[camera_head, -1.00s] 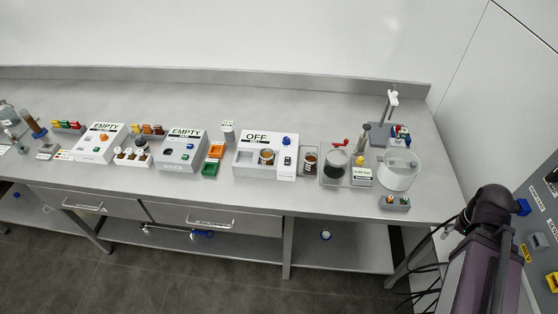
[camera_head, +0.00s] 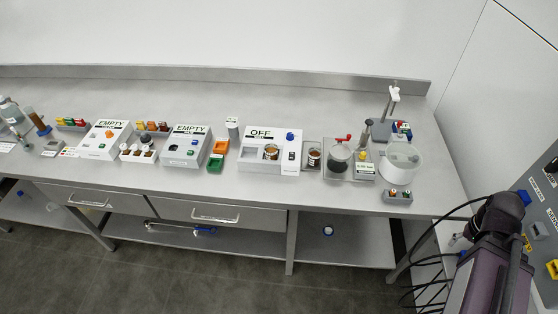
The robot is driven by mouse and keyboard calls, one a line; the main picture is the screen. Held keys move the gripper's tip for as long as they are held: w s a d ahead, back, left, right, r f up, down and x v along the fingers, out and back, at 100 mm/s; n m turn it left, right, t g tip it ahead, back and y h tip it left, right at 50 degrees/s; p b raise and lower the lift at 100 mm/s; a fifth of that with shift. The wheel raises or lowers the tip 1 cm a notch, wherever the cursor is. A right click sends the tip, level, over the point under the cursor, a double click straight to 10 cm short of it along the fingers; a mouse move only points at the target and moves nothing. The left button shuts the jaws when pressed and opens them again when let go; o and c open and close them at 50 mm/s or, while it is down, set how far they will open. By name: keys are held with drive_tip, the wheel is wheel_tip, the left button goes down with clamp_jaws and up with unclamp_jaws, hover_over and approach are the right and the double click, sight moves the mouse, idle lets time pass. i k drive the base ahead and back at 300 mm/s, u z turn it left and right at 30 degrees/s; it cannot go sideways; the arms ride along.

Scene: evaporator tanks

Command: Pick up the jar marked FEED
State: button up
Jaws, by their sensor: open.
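No label reading FEED is legible in the head view. A small jar with brown contents (camera_head: 314,158) stands on the bench right of the white unit marked OFF (camera_head: 254,163). Another small jar with brown contents (camera_head: 271,152) sits in that unit's recess. I cannot tell whether either is the FEED jar. My arm shows at the lower right, off the bench's right end; my gripper itself is not in view.
The steel bench (camera_head: 300,107) is clear along its back. Two units marked EMPTY (camera_head: 106,139) stand left of the OFF unit. A dark-filled vessel (camera_head: 339,158) and a wide clear vessel (camera_head: 400,163) stand on the right. A labelled panel (camera_head: 543,225) is beside my arm.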

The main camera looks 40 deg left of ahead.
sight(271, 149)
drive_tip(key=z, duration=0.05)
drive_tip(key=k, duration=1.85)
drive_tip(key=u, duration=1)
drive_tip(key=i, duration=1)
drive_tip(key=u, duration=0.05)
